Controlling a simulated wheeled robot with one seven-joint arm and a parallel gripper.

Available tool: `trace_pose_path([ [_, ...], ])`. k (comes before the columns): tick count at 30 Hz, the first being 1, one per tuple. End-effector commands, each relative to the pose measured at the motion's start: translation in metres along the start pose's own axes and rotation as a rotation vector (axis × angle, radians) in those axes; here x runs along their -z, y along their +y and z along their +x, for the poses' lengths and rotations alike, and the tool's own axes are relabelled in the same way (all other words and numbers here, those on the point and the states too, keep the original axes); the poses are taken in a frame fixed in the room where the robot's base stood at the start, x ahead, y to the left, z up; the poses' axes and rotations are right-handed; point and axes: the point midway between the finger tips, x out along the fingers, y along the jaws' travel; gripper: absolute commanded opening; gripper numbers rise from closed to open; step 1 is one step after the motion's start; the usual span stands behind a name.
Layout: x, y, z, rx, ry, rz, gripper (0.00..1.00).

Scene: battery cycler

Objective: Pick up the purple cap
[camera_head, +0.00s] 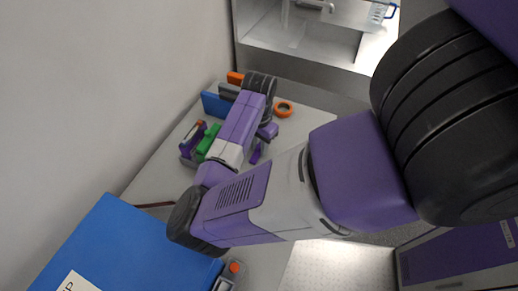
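My purple and white arm reaches over the light bench, and its black wrist joint (260,86) is above the small parts there. A small purple piece (255,154) shows just right of my forearm, low over the bench. I cannot tell whether it is the purple cap or part of my gripper. My gripper (267,132) seems to point down beside the forearm, mostly hidden by my arm. Its fingers are too small and covered to show whether they are open or shut.
Left of my forearm are a green block (208,140), a purple holder (187,150), a blue block (214,105) and an orange block (235,77). An orange ring (284,109) lies to the right. A large blue box (125,245) stands at lower left, beside the wall.

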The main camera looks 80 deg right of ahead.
Motion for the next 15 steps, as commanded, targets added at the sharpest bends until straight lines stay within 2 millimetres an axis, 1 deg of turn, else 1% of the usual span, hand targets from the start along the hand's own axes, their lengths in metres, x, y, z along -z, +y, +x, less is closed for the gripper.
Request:
trace_pose_path([
  [1, 0.0001, 0.0001, -0.0001, 0.0, 0.0, 0.0, 0.15],
  [3, 0.0001, 0.0001, -0.0001, 0.0, 0.0, 0.0, 0.01],
  [15, 0.0003, -0.0002, -0.0023, 0.0, 0.001, 0.0, 0.0],
])
